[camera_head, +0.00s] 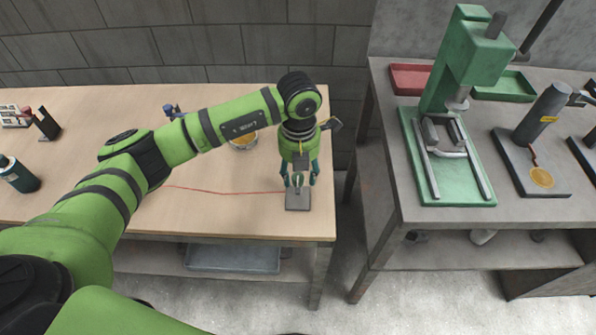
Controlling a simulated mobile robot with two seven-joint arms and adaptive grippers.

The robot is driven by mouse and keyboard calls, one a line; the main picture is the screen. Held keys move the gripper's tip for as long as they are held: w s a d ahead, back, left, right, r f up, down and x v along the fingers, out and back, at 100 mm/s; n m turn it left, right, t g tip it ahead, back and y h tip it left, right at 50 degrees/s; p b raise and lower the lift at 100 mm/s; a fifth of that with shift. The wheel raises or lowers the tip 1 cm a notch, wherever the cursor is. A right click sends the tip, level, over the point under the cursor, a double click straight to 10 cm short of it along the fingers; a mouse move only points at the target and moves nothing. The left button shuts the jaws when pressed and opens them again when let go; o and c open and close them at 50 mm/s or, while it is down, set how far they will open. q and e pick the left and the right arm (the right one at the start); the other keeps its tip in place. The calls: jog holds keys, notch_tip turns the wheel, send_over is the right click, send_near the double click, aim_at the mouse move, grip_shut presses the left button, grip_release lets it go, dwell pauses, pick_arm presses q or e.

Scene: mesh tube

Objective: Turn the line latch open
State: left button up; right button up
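My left gripper (299,183) points down over a small grey block (298,201) near the table's right front corner. A thin red line (225,190) runs left from the block across the table. I take the block to be the base of the line latch; the latch lever itself is hidden or too small to make out. The gripper's fingers stand apart on either side of a small pale part. I cannot tell whether they touch or grip it. My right gripper is not in view.
The wooden table (240,218) has free room left of the block. A yellowish bowl (243,141) stands behind my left forearm. Across a gap on the right, a grey bench (430,228) carries a green press (468,62) and a dark fixture (530,165).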

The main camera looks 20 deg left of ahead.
aim_at(299, 176)
pick_arm(q)
notch_tip(299, 176, up, 12)
dwell(0.7)
jog(key=shift+f, duration=0.1)
dwell(0.3)
